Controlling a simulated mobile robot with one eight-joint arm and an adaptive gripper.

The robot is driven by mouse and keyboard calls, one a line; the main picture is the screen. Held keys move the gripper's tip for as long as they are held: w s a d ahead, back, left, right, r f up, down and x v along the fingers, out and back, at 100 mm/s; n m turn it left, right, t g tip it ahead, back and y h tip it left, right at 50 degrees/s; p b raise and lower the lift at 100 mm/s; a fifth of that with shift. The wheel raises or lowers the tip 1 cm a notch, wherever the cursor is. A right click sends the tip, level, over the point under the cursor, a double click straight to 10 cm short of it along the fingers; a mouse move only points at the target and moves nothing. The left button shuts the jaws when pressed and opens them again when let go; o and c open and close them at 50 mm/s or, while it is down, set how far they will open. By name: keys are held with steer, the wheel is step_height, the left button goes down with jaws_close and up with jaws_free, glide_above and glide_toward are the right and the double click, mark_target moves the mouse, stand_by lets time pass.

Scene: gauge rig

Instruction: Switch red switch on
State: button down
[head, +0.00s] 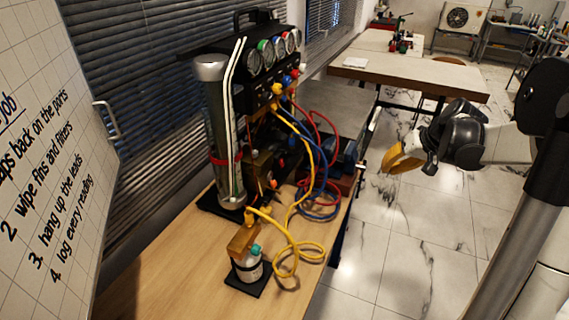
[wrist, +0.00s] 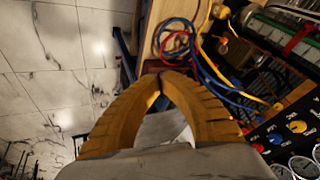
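I cannot clearly make out a red switch in either view. The gauge rig (head: 262,95) stands on the wooden bench, with a row of gauges on top and coloured knobs below. A red knob (head: 295,73) is at its right end; it also shows in the wrist view (wrist: 258,147), beside a blue knob (wrist: 275,138) and a yellow one (wrist: 298,126). My gripper (head: 388,164) is in the air to the right of the rig, apart from it. In the wrist view its yellow fingers (wrist: 160,78) meet at the tips with nothing seen between them.
Red, blue and yellow hoses (head: 318,180) loop beside the rig and over the bench (head: 170,275). A blue machine (head: 345,151) sits behind them. Open tiled floor (head: 400,245) lies right of the bench; another table (head: 410,72) stands behind.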

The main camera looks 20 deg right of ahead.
mark_target(282, 159)
steer(key=w+a+f+m+t+y+b, duration=0.1)
steer(key=w+a+f+y+b, duration=0.2)
steer(key=w+f, duration=0.2)
steer(key=w+a+f+m+t+y+b, duration=0.1)
steer(key=w+f, duration=0.4)
steer(key=w, duration=0.6)
steer(key=w+a+f+m+t+y+b, duration=0.2)
steer(key=w+a+f+y+b, duration=0.3)
steer(key=w, duration=0.4)
steer(key=shift+a+f+m+y, duration=0.15)
steer(key=shift+a+m+y, duration=0.15)
steer(key=shift+y, duration=0.1)
steer(key=shift+a+b, duration=0.1)
steer(key=shift+b, duration=0.2)
steer(key=b+x, duration=0.5)
steer(key=x, duration=0.8)
steer(key=shift+w+a, duration=0.25)
steer(key=shift+w, duration=0.05)
